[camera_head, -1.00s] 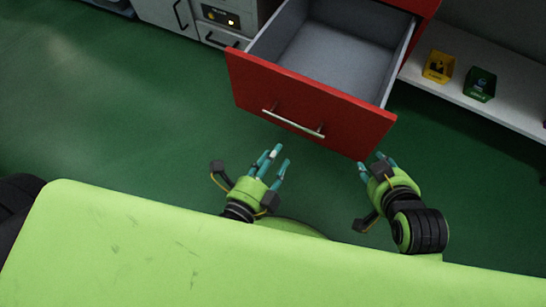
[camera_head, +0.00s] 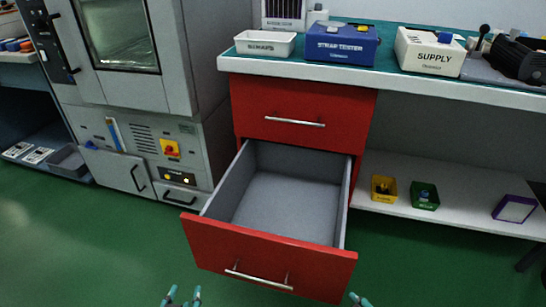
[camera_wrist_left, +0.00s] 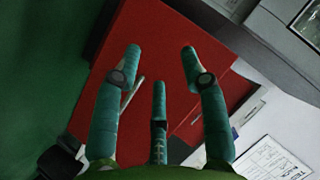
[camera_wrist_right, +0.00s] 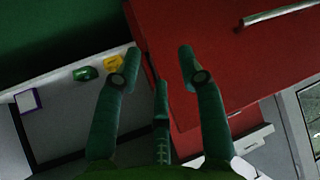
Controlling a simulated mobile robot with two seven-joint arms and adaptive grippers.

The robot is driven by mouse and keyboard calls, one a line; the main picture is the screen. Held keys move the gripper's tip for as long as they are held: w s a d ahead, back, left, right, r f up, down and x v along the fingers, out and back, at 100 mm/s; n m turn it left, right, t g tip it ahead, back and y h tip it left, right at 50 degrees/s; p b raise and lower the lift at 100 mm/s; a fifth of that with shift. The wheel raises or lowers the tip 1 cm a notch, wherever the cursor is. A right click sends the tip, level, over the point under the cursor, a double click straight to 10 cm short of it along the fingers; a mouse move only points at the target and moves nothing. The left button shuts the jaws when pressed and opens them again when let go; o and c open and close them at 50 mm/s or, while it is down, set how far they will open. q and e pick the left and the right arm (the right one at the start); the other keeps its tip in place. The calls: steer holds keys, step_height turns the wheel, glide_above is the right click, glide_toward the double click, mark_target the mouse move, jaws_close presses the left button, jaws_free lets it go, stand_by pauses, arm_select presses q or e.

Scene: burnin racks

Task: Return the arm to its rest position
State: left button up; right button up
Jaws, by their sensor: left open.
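My left gripper (camera_head: 181,297) shows only its fingertips at the bottom edge of the head view, in front of the open red drawer (camera_head: 268,258). In the left wrist view its teal fingers (camera_wrist_left: 160,75) are spread and empty, with the red front behind them. My right gripper (camera_head: 359,300) shows only fingertips at the bottom edge, right of the drawer front. In the right wrist view its fingers (camera_wrist_right: 160,75) are spread with nothing between them. The drawer is pulled out and its grey inside looks empty. Both palms and arms are out of the head view.
A closed red drawer (camera_head: 300,112) sits above the open one. The bench top carries a white tray (camera_head: 265,45), a blue tester (camera_head: 341,46) and a supply box (camera_head: 428,55). Yellow (camera_head: 384,189) and green (camera_head: 424,196) bins stand on the low shelf. Green floor is clear at left.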

arm_select(q)
steer(key=s+d+f+n+g+h+p, duration=0.15)
steer(key=s+f+n+g+p, duration=0.25)
steer(key=s+f+g+p, duration=0.95)
arm_select(e)
steer(key=s+d+f+g+p, duration=0.2)
steer(key=s+f+g+p, duration=0.3)
steer(key=f, duration=0.6)
arm_select(q)
steer(key=s+a+t+p, duration=0.1)
steer(key=s+a+p, duration=0.1)
steer(key=s+p, duration=0.3)
steer(key=s+a+t+p, duration=0.1)
steer(key=s+a+p, duration=0.2)
steer(key=s+p, duration=0.3)
steer(key=s, duration=0.4)
steer(key=shift+s+p, duration=0.3)
arm_select(e)
steer(key=s+d+f+g, duration=0.1)
steer(key=s+d, duration=0.1)
steer(key=s, duration=0.9)
steer(key=s+d+f+g+h, duration=0.1)
steer(key=s+d+g, duration=0.1)
steer(key=s, duration=0.9)
arm_select(q)
steer(key=shift+r, duration=0.15)
arm_select(e)
steer(key=shift+d, duration=0.1)
